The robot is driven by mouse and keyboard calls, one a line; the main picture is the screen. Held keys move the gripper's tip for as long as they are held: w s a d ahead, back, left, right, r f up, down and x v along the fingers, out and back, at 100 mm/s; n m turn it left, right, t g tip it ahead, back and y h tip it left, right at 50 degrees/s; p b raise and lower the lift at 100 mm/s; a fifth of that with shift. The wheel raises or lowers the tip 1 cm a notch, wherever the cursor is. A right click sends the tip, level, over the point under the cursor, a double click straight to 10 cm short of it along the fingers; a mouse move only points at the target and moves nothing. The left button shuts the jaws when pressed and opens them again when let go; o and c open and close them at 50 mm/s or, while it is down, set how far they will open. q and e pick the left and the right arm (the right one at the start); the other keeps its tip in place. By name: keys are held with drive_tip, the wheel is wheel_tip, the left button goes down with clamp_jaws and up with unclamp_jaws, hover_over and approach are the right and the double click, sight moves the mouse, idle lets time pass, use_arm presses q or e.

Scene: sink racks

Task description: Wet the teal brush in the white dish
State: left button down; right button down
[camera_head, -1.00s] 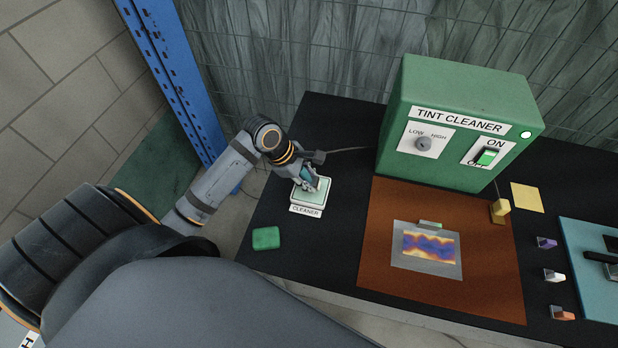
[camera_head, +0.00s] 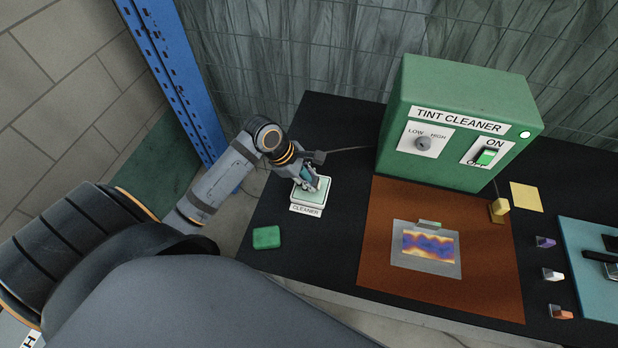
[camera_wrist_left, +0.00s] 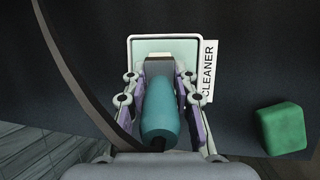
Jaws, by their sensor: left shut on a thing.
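The white dish (camera_head: 325,196) labelled CLEANER stands near the left side of the black table, with pale green inside. My left gripper (camera_head: 312,182) is over the dish and shut on the teal brush (camera_wrist_left: 161,112). In the left wrist view the brush's teal handle lies between the fingers, and its pale head end (camera_wrist_left: 159,64) points into the dish (camera_wrist_left: 133,48). Whether the head touches the liquid or the bottom cannot be told. My right gripper is not in view.
A green sponge-like block (camera_head: 266,238) lies in front of the dish. The green TINT CLEANER box (camera_head: 455,130) stands at the back. A brown mat (camera_head: 385,265) bears a grey plate with a patterned surface (camera_head: 428,262). Small coloured pieces and a teal mat (camera_head: 590,240) are at right.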

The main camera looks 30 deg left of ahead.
sight(309, 174)
use_arm(q)
drive_tip(key=shift+s+f+p, duration=0.1)
drive_tip(key=shift+f+p, duration=0.05)
drive_tip(key=shift+p, duration=0.4)
idle(1.4)
wheel_tip(309, 174, up, 7)
drive_tip(key=p, duration=1)
drive_tip(key=shift+r+p, duration=0.2)
drive_tip(key=shift+p, duration=0.2)
drive_tip(key=shift+f, duration=0.1)
